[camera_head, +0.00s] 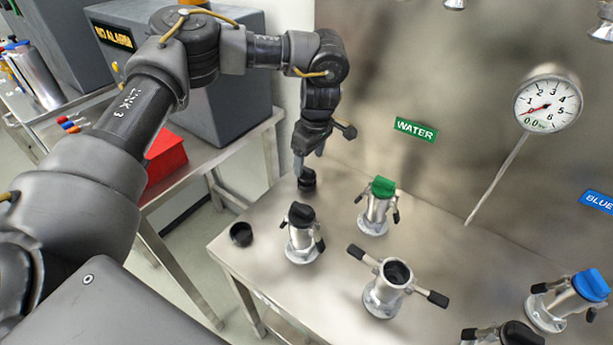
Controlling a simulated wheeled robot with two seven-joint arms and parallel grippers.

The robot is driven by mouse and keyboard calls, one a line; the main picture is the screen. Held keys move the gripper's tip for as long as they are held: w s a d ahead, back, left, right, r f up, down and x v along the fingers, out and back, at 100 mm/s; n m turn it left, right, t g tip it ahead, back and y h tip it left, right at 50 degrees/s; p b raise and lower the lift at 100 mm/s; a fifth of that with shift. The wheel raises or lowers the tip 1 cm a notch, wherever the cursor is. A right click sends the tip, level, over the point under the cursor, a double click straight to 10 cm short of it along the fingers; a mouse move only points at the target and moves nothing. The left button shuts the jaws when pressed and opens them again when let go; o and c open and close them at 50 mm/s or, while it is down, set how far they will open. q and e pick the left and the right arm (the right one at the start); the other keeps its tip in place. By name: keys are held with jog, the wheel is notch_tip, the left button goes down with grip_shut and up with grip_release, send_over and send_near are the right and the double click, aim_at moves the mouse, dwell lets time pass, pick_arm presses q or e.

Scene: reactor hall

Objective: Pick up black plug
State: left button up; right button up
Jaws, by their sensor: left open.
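A small black plug (307,181) stands on the metal table toward its back left. My left gripper (301,164) points down right above it, with its fingertips at or just over the plug's top. The gripper is open; I cannot tell whether the fingers touch the plug, as they partly hide its top. A second black piece (241,234), round and with a dark top, sits at the table's left edge. My right gripper is out of view.
On the metal table (330,235) stand a black-capped coupling (303,240), a green-capped one (376,212), an uncapped one with spread levers (385,292) and a blue-capped one (552,308). A gauge (547,104) is on the back panel. A red box (165,158) stands left.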

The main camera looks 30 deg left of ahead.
aim_at(307, 169)
pick_arm(q)
jog(key=f, duration=0.3)
jog(key=f+p, duration=0.1)
jog(key=shift+a+f, duration=0.2)
jog(key=shift+a, duration=0.2)
jog(key=shift+f, duration=0.45)
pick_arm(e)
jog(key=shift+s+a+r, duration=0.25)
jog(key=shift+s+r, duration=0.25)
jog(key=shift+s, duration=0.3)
pick_arm(q)
jog(key=c, duration=1)
jog(key=shift+c, duration=0.2)
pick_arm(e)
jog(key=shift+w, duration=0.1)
pick_arm(q)
jog(key=shift+r, duration=0.15)
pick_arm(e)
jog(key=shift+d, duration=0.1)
